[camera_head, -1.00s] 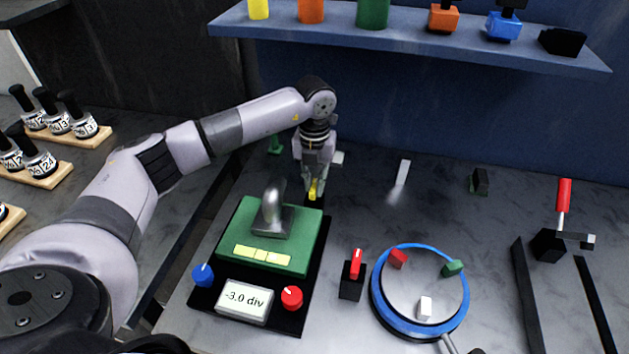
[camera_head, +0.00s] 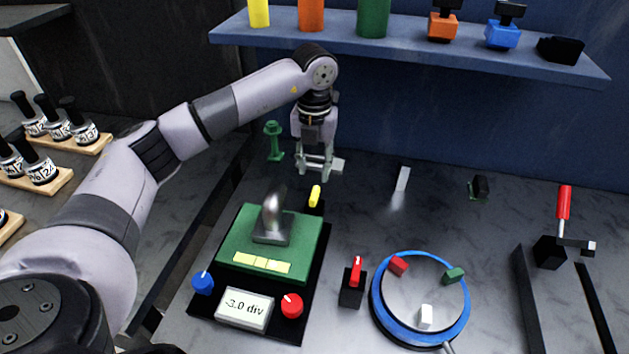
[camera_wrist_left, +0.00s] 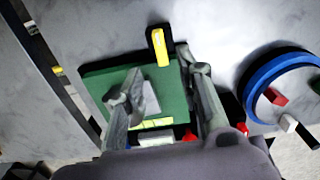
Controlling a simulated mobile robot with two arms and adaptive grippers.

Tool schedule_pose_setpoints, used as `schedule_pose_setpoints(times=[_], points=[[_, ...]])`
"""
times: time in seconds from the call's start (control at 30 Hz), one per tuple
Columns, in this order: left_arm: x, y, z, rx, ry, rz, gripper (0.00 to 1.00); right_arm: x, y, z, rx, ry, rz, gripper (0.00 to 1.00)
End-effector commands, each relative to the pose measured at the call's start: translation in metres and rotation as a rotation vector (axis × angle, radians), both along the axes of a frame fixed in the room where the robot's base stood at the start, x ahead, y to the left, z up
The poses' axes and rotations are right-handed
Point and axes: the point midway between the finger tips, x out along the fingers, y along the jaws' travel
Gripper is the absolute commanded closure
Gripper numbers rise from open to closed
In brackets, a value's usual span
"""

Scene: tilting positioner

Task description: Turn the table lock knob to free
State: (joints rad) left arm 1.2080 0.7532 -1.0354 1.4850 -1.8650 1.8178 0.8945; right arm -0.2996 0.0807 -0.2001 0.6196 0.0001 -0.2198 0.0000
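A yellow knob (camera_head: 315,196) on a small black base stands behind the green tilting table (camera_head: 304,245). It also shows in the left wrist view (camera_wrist_left: 160,47), its bar lying lengthwise along the black base. No label shows which knob is the table lock. My left gripper (camera_head: 314,176) is open and empty, a little above and behind the yellow knob, apart from it. In the left wrist view its fingers (camera_wrist_left: 163,72) stand wide apart over the table. A red lever knob (camera_head: 356,270) stands on a black block to the table's right. My right gripper is not in view.
A blue knob (camera_head: 203,282), a display (camera_head: 244,309) reading -3.0 div and a red knob (camera_head: 292,305) sit before the table. A blue-rimmed round plate (camera_head: 376,313) holds small blocks at right. A blue shelf (camera_head: 400,52) hangs behind. The bench behind the plate is mostly clear.

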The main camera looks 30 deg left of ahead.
Motion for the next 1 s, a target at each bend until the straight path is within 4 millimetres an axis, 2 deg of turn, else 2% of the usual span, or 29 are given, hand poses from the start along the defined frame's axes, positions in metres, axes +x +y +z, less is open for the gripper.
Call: schedule_pose_setpoints(times=[0.1,0.3,1.0], points=[[0.001,0.000,0.023,0.000,-0.003,-0.001,0.67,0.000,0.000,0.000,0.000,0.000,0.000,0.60],[0.000,0.000,0.042,0.000,0.000,-0.001,0.67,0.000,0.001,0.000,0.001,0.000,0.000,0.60],[0.000,0.000,0.045,0.000,0.001,-0.001,0.67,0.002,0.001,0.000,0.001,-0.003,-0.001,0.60]])
